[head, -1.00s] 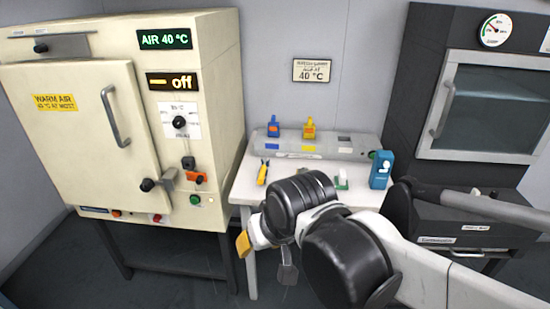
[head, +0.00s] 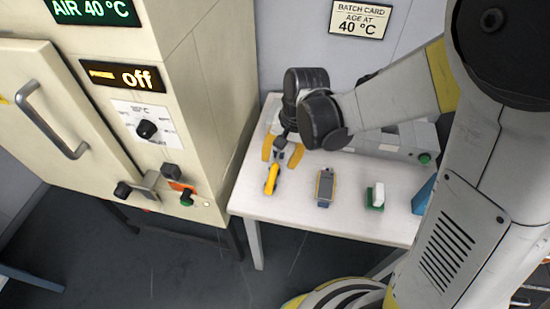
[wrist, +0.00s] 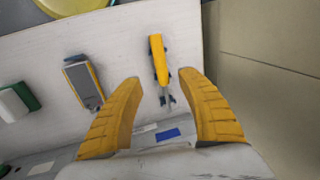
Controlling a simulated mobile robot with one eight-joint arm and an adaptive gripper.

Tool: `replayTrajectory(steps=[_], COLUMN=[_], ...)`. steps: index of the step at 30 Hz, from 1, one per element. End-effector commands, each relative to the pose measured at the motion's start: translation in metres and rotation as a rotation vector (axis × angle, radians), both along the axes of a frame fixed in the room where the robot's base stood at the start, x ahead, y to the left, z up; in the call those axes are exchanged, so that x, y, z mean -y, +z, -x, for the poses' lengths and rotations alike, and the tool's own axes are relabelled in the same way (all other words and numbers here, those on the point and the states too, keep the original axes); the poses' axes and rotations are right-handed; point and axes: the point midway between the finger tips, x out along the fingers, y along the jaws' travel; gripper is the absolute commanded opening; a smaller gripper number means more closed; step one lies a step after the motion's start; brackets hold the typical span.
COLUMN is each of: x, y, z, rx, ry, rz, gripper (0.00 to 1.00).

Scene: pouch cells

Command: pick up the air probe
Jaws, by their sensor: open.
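A slim yellow-handled tool with a thin grey stem (head: 271,180) lies on the left part of the white table. It is the most probe-like thing in view, but I can read no label on it. It also shows in the wrist view (wrist: 157,55), with dark parts beside its handle. My gripper (head: 281,152) is over the table at the tool's far end, pointing down. In the wrist view the yellow fingers (wrist: 160,78) are wide apart, with the grey stem between their tips in the picture. Nothing is held. The height gap is unclear.
A grey and yellow handheld device (head: 325,187), a green and white block (head: 375,196) and a blue item (head: 424,195) lie to the right on the white table (head: 300,217). A grey panel (head: 400,145) runs along the back. The cream oven (head: 185,60) stands close on the left.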

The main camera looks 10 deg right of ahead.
Motion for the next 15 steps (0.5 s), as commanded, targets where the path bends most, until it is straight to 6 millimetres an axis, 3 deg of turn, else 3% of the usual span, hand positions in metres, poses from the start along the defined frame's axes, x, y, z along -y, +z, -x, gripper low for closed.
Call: replayTrajectory(steps=[3,11,15], x=[-0.004,-0.008,-0.013], y=[-0.025,-0.049,-0.072], z=[-0.002,-0.005,-0.009], rx=[0.001,0.002,0.002], ry=[0.001,0.001,0.002], rz=[0.0,0.001,0.001], gripper=[0.46,0.46,0.46])
